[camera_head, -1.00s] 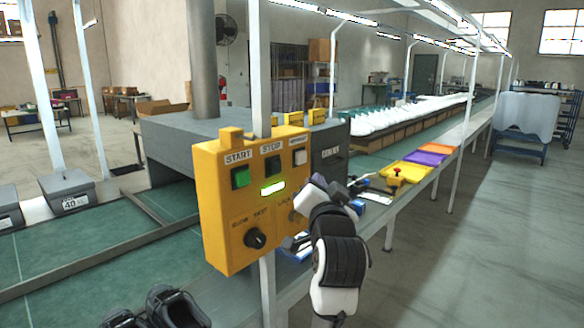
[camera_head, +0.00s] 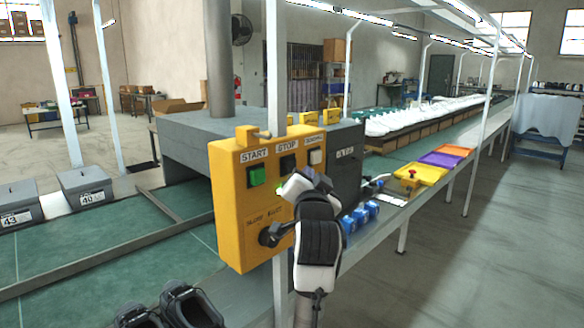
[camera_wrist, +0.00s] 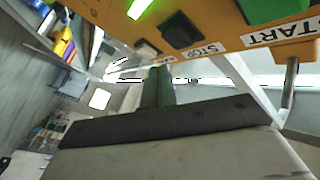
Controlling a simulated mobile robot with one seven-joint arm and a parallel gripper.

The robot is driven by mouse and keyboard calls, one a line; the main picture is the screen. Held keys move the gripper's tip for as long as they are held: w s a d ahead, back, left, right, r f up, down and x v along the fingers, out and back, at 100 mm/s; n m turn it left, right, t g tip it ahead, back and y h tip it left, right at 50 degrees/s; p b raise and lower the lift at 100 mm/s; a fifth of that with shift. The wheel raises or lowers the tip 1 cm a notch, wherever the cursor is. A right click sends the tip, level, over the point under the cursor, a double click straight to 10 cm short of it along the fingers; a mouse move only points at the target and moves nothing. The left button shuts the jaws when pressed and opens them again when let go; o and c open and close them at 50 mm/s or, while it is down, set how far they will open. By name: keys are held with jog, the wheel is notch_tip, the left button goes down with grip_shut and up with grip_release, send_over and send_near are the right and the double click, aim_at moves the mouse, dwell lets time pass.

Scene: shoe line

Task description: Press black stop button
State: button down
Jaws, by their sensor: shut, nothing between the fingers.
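The yellow control box (camera_head: 230,215) stands on a post near the middle of the head view. Its black stop button (camera_head: 288,162) sits under the STOP label, between the green START button (camera_head: 256,176) and a white button (camera_head: 316,156). My gripper (camera_head: 283,187) is shut and empty, in front of the panel just below the stop button; contact cannot be told. In the wrist view the black button (camera_wrist: 181,30) is at the top beside the STOP label, above the gripper's fingers (camera_wrist: 157,86). A lit green indicator (camera_wrist: 138,8) is at its left.
A dark selector knob (camera_head: 270,236) is low on the box, partly behind my arm. A conveyor (camera_head: 120,235) with grey boxes runs behind. Blue items (camera_head: 360,216) and yellow, purple and orange trays lie to the right. Black shoes (camera_head: 185,303) are at the lower left.

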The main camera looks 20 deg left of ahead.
aim_at(296, 165)
jog(key=shift+w+a, duration=0.3)
jog(key=shift+a, duration=0.6)
dwell(1.4)
jog(key=shift+w+a, duration=0.2)
jog(key=shift+a, duration=0.2)
jog(key=shift+w+a+p, duration=0.15)
jog(key=shift+a+p, duration=0.2)
jog(key=shift+a, duration=0.2)
dwell(0.7)
jog(key=shift+d, duration=0.15)
jog(key=shift+s+d, duration=0.35)
jog(key=shift+d, duration=0.4)
jog(key=shift+d, duration=0.15)
jog(key=d, duration=0.1)
jog(key=s+d, duration=0.1)
jog(key=d, duration=0.2)
jog(key=shift+s+d, duration=0.25)
jog(key=shift+s, duration=0.1)
